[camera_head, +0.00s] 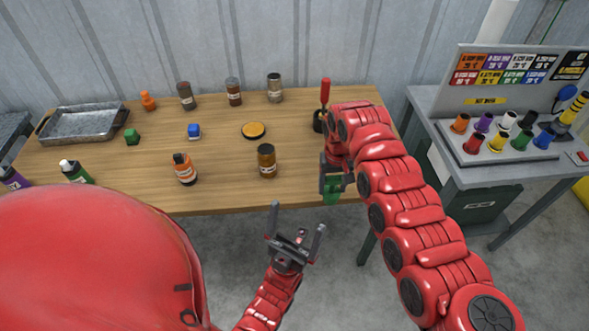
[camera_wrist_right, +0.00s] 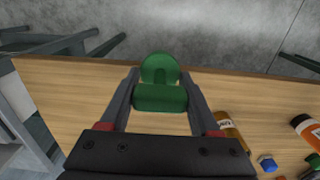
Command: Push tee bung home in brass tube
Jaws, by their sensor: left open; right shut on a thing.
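My right gripper (camera_head: 337,180) is shut on a green piece (camera_head: 332,196) near the table's front edge. In the right wrist view the green piece (camera_wrist_right: 160,98) sits between the two fingers, a block with a rounded upright part behind it. I cannot tell whether this is the tee bung. My left gripper (camera_head: 294,242) is open and empty, in front of the table and lower than the right one. I cannot make out a brass tube for certain in either view. A green faceted piece (camera_head: 132,137), a blue piece (camera_head: 194,131) and an orange piece (camera_head: 148,100) stand on the table.
The wooden table (camera_head: 225,190) bears a metal tray (camera_head: 80,123), several jars, an orange bottle (camera_head: 184,169), an amber jar (camera_head: 267,161), a yellow disc (camera_head: 253,130) and a red-handled tool (camera_head: 325,92). A grey console (camera_head: 470,158) with several coloured plugs stands at right.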

